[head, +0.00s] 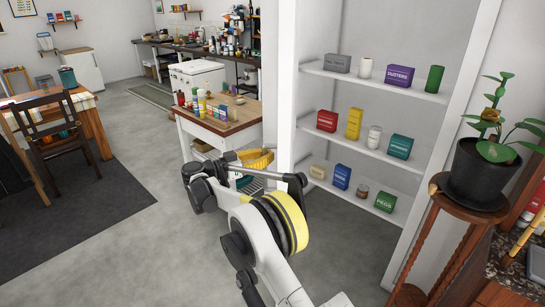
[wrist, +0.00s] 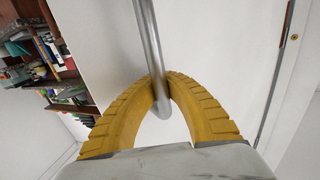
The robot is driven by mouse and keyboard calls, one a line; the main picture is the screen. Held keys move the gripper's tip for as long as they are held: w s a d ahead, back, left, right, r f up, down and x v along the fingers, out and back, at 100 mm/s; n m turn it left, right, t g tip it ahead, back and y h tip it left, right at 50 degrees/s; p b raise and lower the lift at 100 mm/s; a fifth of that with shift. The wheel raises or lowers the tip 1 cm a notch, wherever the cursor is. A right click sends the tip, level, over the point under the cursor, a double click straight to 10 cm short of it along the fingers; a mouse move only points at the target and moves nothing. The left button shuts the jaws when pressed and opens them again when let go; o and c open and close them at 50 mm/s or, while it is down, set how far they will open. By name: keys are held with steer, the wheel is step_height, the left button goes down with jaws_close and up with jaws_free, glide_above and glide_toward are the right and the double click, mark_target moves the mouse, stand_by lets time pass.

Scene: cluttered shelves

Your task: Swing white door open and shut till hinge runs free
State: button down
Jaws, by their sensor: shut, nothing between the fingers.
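The white door (wrist: 225,60) fills much of the wrist view as a plain pale panel. A round metal bar handle (wrist: 146,35) runs down from the top, and its lower end lies at my yellow fingers. My gripper (wrist: 160,78) is shut and empty, its ridged fingers curving together at the bar. Whether they touch the bar is unclear. In the head view my gripper (head: 258,160) is low, beside a white upright panel (head: 281,80) at the shelves' left. Whether this panel is the door is unclear, and the handle is not clear there.
White shelves (head: 362,118) hold several boxes and jars. A potted plant (head: 480,170) on a wooden stand is close at right. A wood-topped cart (head: 217,122) with bottles stands behind my arm. Grey floor (head: 150,250) is clear at the left front.

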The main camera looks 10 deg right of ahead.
steer(key=c, duration=2.2)
jaws_free()
steer(key=shift+s+a+f, duration=0.2)
steer(key=shift+s, duration=0.05)
steer(key=o, duration=0.6)
steer(key=shift+s+a+r, duration=0.1)
steer(key=shift+s+r, duration=0.05)
steer(key=shift+o, duration=1)
steer(key=shift+s+a+r, duration=0.15)
steer(key=shift+s+a, duration=0.05)
steer(key=v, duration=1.1)
steer(key=shift+a, duration=0.25)
